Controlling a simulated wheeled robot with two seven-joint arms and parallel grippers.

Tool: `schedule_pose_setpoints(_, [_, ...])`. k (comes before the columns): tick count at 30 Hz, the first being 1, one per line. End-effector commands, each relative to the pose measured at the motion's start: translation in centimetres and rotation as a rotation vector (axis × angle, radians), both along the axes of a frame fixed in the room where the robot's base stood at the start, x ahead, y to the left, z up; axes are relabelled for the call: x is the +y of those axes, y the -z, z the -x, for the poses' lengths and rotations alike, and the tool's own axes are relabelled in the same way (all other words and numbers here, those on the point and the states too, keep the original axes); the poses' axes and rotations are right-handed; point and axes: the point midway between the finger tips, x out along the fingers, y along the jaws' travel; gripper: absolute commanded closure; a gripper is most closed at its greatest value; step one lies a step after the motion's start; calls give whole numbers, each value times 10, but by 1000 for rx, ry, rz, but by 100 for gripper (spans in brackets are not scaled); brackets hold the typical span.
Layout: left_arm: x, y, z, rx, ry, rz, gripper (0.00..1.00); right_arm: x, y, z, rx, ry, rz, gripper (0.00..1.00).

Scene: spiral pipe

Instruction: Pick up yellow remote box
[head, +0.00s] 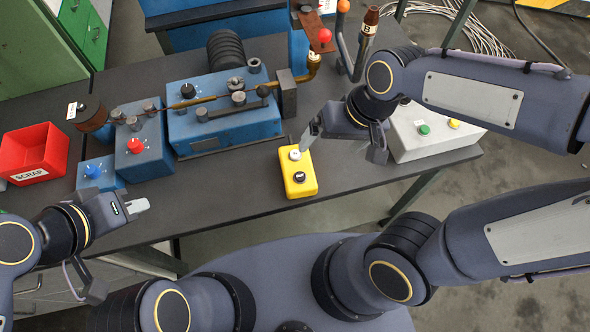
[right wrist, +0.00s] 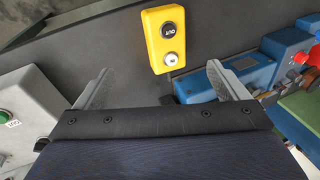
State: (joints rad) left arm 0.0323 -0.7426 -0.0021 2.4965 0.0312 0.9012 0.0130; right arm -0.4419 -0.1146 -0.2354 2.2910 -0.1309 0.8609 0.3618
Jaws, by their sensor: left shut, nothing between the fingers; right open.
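The yellow remote box (head: 297,173) lies on the dark table near its front edge, with a white button and a black button on top. It also shows in the right wrist view (right wrist: 154,47), with the black button marked OUT. My right gripper (head: 342,146) is open and empty, above and to the right of the box. In the right wrist view the open fingers (right wrist: 162,85) point toward the box, which lies beyond the tips in the picture, between them sideways. My left gripper (head: 138,207) is shut and empty at the table's front left edge, well left of the box.
A blue bending machine (head: 222,125) stands behind and left of the box. A grey control box (head: 430,135) with green and yellow buttons stands to the right, near my right arm. A red SCRAP bin (head: 35,152) is far left. The table around the yellow box is mostly clear.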

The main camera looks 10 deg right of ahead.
Motion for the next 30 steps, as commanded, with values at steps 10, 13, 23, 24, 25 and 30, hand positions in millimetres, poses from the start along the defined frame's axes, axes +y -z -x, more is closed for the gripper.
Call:
schedule_pose_setpoints(10, [0,22,0,0,0,0,100,46,72,-32,111,-56,259,6])
schedule_pose_setpoints(13, [0,23,0,0,0,0,100,50,79,-35,111,-56,293,6])
schedule_pose_setpoints(23, [0,27,0,0,0,0,100,53,113,-37,115,-56,305,6])
schedule_pose_setpoints(24, [0,27,0,0,0,0,100,54,118,-38,114,-56,307,6])
schedule_pose_setpoints(25, [0,27,0,0,0,0,100,55,122,-38,115,-57,306,6])
schedule_pose_setpoints(30, [0,29,0,0,0,0,100,59,148,-41,115,-57,305,6])
